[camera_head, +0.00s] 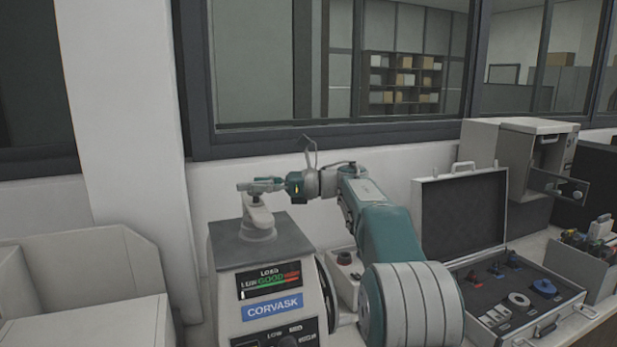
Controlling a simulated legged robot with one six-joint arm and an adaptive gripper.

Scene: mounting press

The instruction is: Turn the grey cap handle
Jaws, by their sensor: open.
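The mounting press (262,262) stands at the lower centre with a CORVASK label and a load gauge on its front. Its grey cap (257,222) sits on top, with a narrow upright stem rising from it. My gripper (256,185) reaches in from the right, level, at the top of this stem. Its jaws are open and lie around or right beside the grey handle. The fingers overlap the handle, so I cannot tell whether they touch it.
An open case (545,327) with tools in dark foam lies at the right. A grey cabinet (500,150) stands behind it, and a tool box (590,262) at the far right. A pale bin (110,262) fills the left. A window wall runs close behind the press.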

